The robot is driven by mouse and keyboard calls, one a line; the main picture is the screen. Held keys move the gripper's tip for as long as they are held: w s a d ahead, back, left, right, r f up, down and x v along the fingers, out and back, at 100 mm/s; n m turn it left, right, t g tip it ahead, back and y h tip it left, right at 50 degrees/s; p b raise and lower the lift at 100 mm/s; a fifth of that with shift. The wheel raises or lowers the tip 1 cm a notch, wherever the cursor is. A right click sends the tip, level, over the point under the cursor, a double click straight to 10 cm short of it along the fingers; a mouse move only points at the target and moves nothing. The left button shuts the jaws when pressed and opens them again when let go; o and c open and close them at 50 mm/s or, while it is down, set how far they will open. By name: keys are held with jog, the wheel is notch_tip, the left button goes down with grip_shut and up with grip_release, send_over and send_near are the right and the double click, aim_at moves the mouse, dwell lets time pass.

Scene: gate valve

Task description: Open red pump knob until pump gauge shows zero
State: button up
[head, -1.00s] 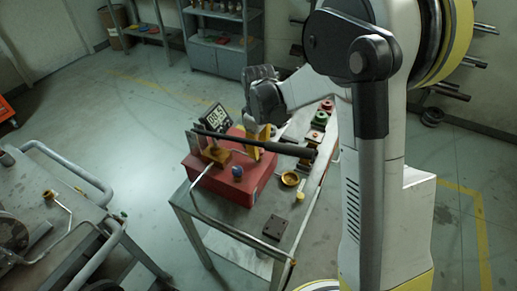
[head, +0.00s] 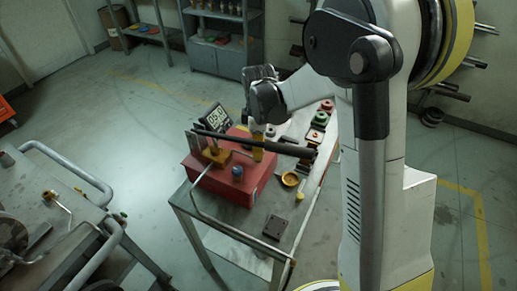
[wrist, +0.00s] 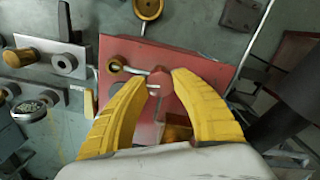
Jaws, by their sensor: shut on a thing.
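The red pump (head: 245,186) sits on a metal table, and its red body also shows in the wrist view (wrist: 200,66). In the wrist view the red knob (wrist: 160,79) is between my yellow fingertips, and my gripper (wrist: 161,76) is shut on it. In the head view my gripper (head: 257,153) reaches down behind the pump's dark lever, and the knob is hidden. The pump gauge (head: 215,116) is a tilted dark display with pale digits, seemingly not zero, too small to read surely.
The long dark lever (head: 275,146) crosses in front of my gripper. A blue knob (head: 237,171) is on the pump's front. Several coloured valve parts (head: 318,122) stand behind.

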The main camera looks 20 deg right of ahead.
jog(key=o, duration=1.2)
